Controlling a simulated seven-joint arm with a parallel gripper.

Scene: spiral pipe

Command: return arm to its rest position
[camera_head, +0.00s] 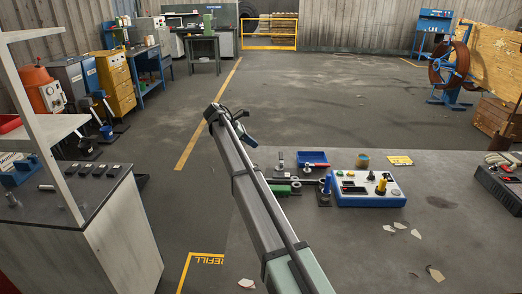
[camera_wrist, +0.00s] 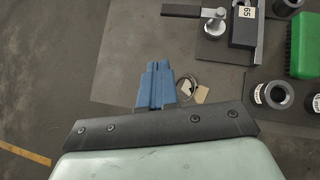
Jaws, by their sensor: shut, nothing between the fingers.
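My gripper (camera_wrist: 157,84) shows in the wrist view as two blue fingers pressed together, with nothing held between them. It points out over the edge of the grey table. In the head view my arm reaches up and away from the bottom middle, and the gripper (camera_head: 247,136) is partly visible at its far end, raised beyond the table's far left corner. A metal tool fixture with a label (camera_wrist: 245,25) lies at the top right of the wrist view, apart from the fingers.
The grey table (camera_head: 460,245) carries a blue control box (camera_head: 365,190), a blue tray (camera_head: 312,157) and paper scraps. A green block (camera_wrist: 304,45) and dark rings (camera_wrist: 272,97) lie right of the fingers. A white cabinet (camera_head: 115,235) stands left. Open floor (camera_head: 330,95) lies beyond.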

